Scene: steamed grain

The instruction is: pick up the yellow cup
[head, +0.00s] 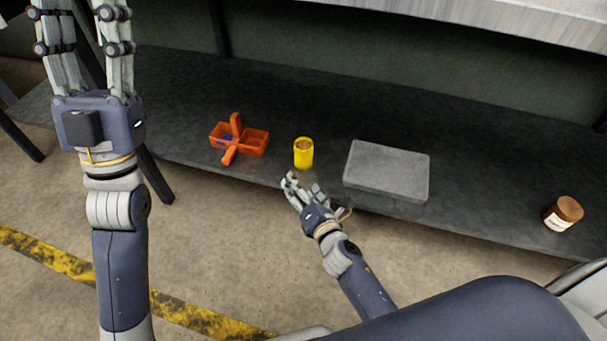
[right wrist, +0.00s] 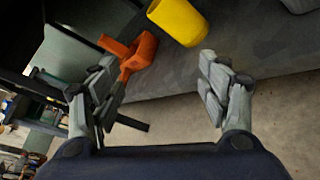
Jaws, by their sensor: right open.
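The yellow cup (head: 303,156) stands upright on the dark shelf near its front edge, with something brownish inside. It also shows at the top of the right wrist view (right wrist: 178,20), beyond the fingertips and between them. My right gripper (head: 303,188) is open and empty, just in front of the cup. In the right wrist view its fingers (right wrist: 158,72) are wide apart with nothing between them. My left gripper (head: 88,45) points upward at the upper left, far from the cup. Its fingers are apart and empty, and their tips are cut off by the frame.
An orange divided basket (head: 252,147) with a handle is left of the cup. A grey box (head: 388,171) lies close on the right. A brown jar (head: 563,214) stands at the far right. The dark shelf (head: 470,190) is bare behind the cup; a pale upper surface (head: 500,15) overhangs it.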

